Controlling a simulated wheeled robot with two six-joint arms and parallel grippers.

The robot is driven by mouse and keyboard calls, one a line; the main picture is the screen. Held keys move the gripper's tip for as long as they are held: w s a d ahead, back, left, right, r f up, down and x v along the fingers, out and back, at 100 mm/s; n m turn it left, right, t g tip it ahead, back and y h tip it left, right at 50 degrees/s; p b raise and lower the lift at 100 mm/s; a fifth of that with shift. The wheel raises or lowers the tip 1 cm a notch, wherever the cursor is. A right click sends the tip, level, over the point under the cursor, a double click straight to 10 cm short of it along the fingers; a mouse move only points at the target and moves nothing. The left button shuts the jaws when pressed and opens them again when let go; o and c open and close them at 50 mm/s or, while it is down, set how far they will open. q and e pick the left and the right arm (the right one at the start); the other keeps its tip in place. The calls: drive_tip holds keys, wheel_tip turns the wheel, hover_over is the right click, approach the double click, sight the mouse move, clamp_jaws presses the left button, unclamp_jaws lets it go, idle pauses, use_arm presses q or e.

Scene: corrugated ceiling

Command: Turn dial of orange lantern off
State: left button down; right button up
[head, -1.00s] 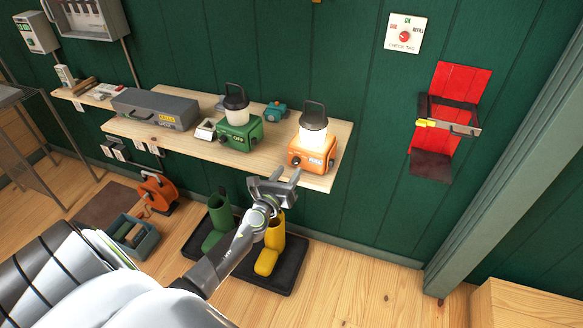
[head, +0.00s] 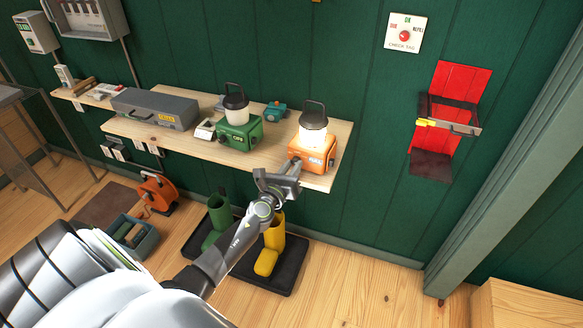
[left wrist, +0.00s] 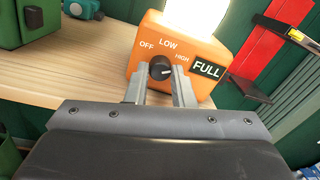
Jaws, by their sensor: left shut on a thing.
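The orange lantern (head: 312,153) stands lit near the right end of the wooden shelf. In the left wrist view its orange base (left wrist: 148,35) shows the words OFF, LOW and HIGH from left to right, and a FULL label. Its black dial (left wrist: 160,67) sits below the words, with a pale mark pointing right toward HIGH. My left gripper (head: 288,168) is at the front of the lantern. Its two fingers stand on either side of the dial and are shut on it. The head view hides the dial behind the gripper. My right gripper is not in view.
A green lantern (head: 238,130) stands left of the orange one on the shelf (head: 185,148). A grey case (head: 155,108) is farther left. A red wall holder (head: 450,110) hangs to the right. Green and yellow boots (head: 272,240) stand on a black tray below.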

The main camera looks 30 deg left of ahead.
use_arm(q)
drive_tip(key=shift+n, duration=0.5)
drive_tip(key=n+b, duration=0.1)
drive_tip(key=n, duration=0.3)
drive_tip(key=shift+n+b, duration=0.35)
drive_tip(key=shift+n, duration=0.05)
drive_tip(key=n+b, duration=0.2)
drive_tip(key=n, duration=0.4)
drive_tip(key=n+b, duration=0.2)
drive_tip(key=n, duration=0.3)
drive_tip(key=shift+f+n, duration=0.1)
drive_tip(key=shift+n, duration=0.3)
drive_tip(key=n+b, duration=0.2)
drive_tip(key=n, duration=0.2)
drive_tip(key=shift+n+b, duration=0.7)
drive_tip(key=shift+n, duration=0.5)
